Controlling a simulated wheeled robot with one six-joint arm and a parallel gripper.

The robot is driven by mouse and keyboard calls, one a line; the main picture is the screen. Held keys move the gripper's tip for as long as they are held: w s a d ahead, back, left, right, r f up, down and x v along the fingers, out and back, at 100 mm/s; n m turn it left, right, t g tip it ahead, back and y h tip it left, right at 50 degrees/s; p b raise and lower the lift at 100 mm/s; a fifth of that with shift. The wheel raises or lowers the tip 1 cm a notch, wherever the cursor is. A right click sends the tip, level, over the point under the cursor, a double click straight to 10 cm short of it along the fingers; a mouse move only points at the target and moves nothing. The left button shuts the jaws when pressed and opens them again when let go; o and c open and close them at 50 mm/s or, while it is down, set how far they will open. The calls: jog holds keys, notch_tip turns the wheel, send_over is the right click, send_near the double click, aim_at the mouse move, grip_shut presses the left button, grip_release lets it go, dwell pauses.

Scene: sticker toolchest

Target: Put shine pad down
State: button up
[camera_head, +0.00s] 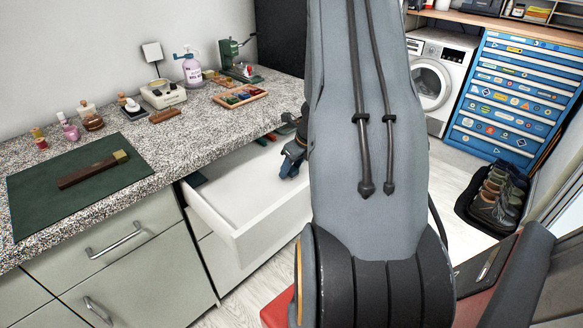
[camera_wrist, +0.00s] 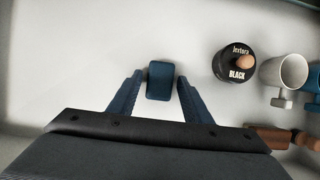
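The shine pad looks to be the small dark blue block (camera_wrist: 160,81) in the wrist view, over the white floor of the open drawer (camera_head: 250,192). My gripper (camera_wrist: 159,77) has one finger on each side of it, with a narrow gap showing on both sides. The fingers look open, not pressed on the pad. Whether the pad rests on the drawer floor is hard to tell. In the head view my gripper (camera_head: 291,166) is down at the drawer's right part, and my arm hides much of that end.
Right of the pad are a black tin (camera_wrist: 235,64), a white cup (camera_wrist: 285,72), a blue item (camera_wrist: 312,84) and a wood-handled item (camera_wrist: 272,137). The drawer floor left of the pad is clear. The speckled counter (camera_head: 190,135) overhangs behind, with a green mat (camera_head: 40,205) and bottles.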

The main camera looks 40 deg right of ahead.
dwell(0.3)
jog(key=p+v, duration=0.2)
jog(key=v, duration=1)
jog(key=s+a+r+n+g+y, duration=0.1)
jog(key=a+r+n, duration=0.1)
jog(key=a+n, duration=0.8)
jog(key=s+a+r+n+g, duration=0.1)
jog(key=a+r+n, duration=0.1)
jog(key=a+n, duration=0.8)
jog(key=s+a+r+n+g, duration=0.1)
jog(key=s+a+n, duration=0.3)
jog(key=a+n, duration=0.2)
jog(key=s+a+r+n+h, duration=0.1)
jog(key=s+a+n, duration=0.4)
jog(key=a+n, duration=0.2)
jog(key=shift+n+g, duration=0.4)
jog(key=shift+n, duration=0.7)
jog(key=shift+w+r, duration=0.1)
jog(key=shift+r, duration=0.05)
jog(key=shift+c, duration=0.2)
